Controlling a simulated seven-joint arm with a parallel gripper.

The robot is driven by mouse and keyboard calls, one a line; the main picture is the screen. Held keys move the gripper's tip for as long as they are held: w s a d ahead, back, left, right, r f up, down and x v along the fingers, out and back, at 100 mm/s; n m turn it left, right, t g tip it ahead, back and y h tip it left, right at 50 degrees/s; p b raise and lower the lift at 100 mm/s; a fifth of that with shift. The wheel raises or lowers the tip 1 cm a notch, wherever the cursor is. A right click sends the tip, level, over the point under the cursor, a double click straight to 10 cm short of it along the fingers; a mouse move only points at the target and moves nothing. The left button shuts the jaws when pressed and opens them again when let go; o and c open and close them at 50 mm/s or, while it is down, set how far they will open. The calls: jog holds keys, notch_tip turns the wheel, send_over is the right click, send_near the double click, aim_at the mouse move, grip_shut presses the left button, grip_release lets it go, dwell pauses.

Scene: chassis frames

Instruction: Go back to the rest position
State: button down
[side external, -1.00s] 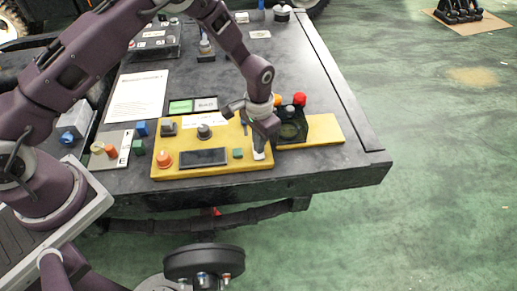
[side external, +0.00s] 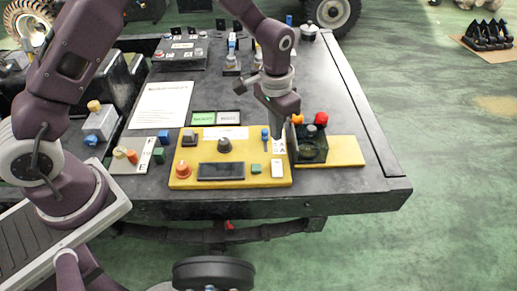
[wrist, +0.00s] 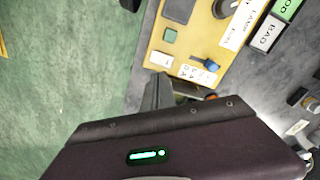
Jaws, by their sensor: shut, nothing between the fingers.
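My gripper (side external: 279,148) is shut and empty. Its fingers point down over the right part of the yellow control panel (side external: 215,181). The fingertips appear just above a white switch (side external: 277,168) and left of the dark box with the red and orange knobs. In the wrist view my gripper (wrist: 158,80) shows at the bottom, below the panel's edge, with the white switch (wrist: 160,59) just beyond the fingertips. The fingers look clear of the panel, though the exact gap is hard to tell.
A blue lever (side external: 265,136), a dark knob (side external: 224,146) and an orange button (side external: 183,170) stand up from the panel. A dark box (side external: 313,151) with a red knob (side external: 321,118) sits close on the right. The dark table (side external: 345,120) is clear beyond it.

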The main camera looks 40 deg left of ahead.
jog(key=s+a+r+n+t, duration=0.1)
jog(key=s+a+r, duration=0.1)
jog(key=s+r, duration=0.5)
jog(key=s+a+r+t, duration=0.1)
jog(key=s+a+r, duration=0.2)
jog(key=r, duration=0.9)
jog(key=s+a+r+t, duration=0.1)
jog(key=s, duration=0.8)
jog(key=s+a+r+n+t, duration=0.1)
jog(key=s+r+t, duration=0.1)
jog(key=s, duration=0.7)
jog(key=shift+a+r+n, duration=0.25)
jog(key=shift+a+n, duration=0.05)
jog(key=shift+a, duration=0.05)
